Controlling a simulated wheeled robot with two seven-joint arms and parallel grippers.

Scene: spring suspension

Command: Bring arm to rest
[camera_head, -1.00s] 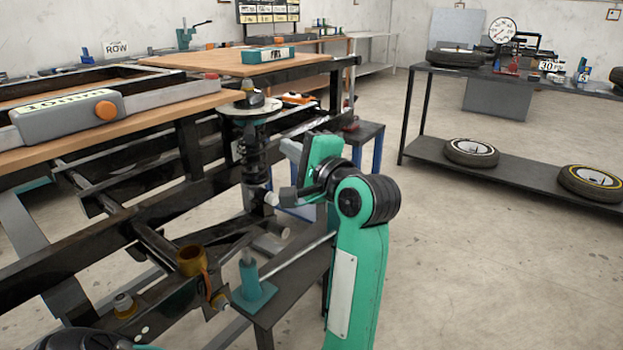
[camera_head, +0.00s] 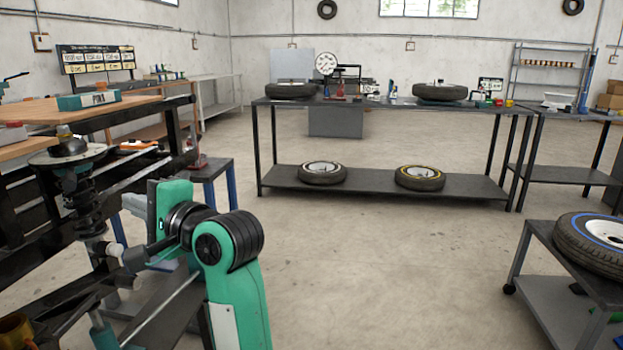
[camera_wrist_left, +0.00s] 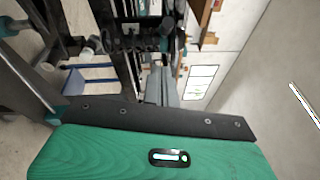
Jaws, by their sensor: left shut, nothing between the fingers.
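My left arm, green with black joints (camera_head: 228,240), rises from the bottom of the head view, left of centre. My left gripper (camera_head: 133,203) is at its upper end, partly hidden behind the green wrist. It is close to the right of the black spring strut (camera_head: 85,200) and appears apart from it. In the left wrist view my left gripper (camera_wrist_left: 161,75) shows grey fingers shut together with nothing held. The green wrist housing fills the bottom of that view. My right gripper is not in view.
A long dark table (camera_head: 390,103) with tyres is at the back. A cart (camera_head: 535,240) with a blue-striped tyre is at right. The middle floor is clear.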

